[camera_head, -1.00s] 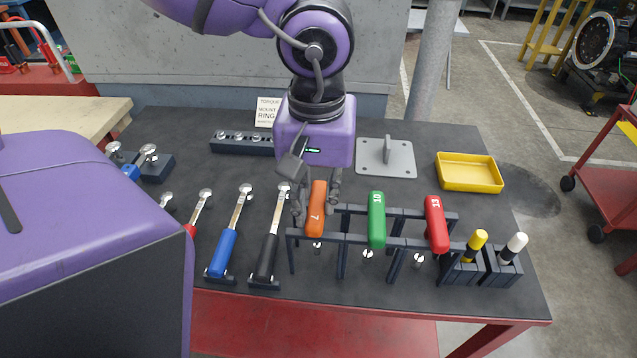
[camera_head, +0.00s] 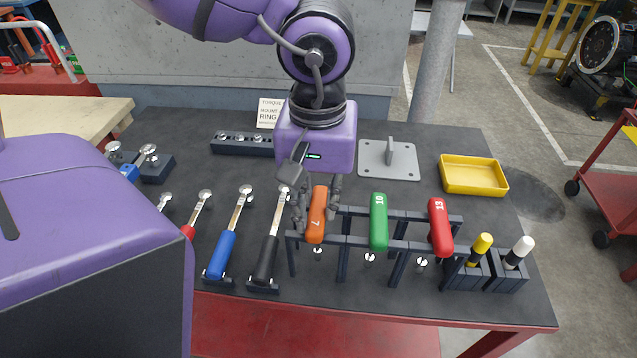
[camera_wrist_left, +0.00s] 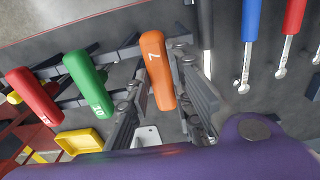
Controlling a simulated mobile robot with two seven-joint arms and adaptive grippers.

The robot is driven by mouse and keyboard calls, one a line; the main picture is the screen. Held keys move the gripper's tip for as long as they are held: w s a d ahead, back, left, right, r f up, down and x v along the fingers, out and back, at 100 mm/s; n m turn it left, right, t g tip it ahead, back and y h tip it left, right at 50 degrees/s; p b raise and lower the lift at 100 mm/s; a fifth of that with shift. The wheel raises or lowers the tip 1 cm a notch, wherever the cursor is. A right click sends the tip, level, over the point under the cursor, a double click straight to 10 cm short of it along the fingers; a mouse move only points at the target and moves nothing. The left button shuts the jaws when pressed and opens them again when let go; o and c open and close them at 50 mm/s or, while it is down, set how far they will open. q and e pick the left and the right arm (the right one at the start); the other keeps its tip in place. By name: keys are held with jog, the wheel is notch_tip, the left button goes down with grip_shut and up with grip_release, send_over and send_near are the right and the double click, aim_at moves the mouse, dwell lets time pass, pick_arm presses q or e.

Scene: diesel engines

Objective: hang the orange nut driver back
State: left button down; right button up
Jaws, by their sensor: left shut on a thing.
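The orange nut driver (camera_head: 317,214), marked 7, stands upright at the left end of the dark rack (camera_head: 349,242). Its metal shank shows below the rack's front rail. My left gripper (camera_head: 319,203) is shut on its orange handle, with one finger on each side. In the left wrist view the handle (camera_wrist_left: 156,66) lies between the two fingers (camera_wrist_left: 160,98). I cannot tell whether the handle rests on the rails. The green driver (camera_head: 379,222), marked 10, and the red driver (camera_head: 440,228), marked 13, hang to its right. My right gripper is not in view.
Torque wrenches with black (camera_head: 265,260) and blue (camera_head: 221,254) handles lie left of the rack. Yellow (camera_head: 482,243) and white (camera_head: 524,246) handled tools stand in holders at right. A yellow tray (camera_head: 473,189) and grey bracket plate (camera_head: 389,172) sit behind. Bare table lies between.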

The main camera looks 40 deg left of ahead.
aim_at(317, 209)
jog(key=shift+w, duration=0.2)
pick_arm(q)
jog(key=c, duration=1.1)
grip_release()
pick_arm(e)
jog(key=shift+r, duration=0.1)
pick_arm(q)
jog(key=shift+r, duration=0.15)
jog(key=shift+r+p, duration=0.4)
jog(key=shift+r, duration=1.15)
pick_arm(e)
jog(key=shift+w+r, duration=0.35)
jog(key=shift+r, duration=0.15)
pick_arm(q)
jog(key=shift+r, duration=0.1)
jog(key=shift+r+p, duration=0.8)
jog(key=shift+r, duration=2.15)
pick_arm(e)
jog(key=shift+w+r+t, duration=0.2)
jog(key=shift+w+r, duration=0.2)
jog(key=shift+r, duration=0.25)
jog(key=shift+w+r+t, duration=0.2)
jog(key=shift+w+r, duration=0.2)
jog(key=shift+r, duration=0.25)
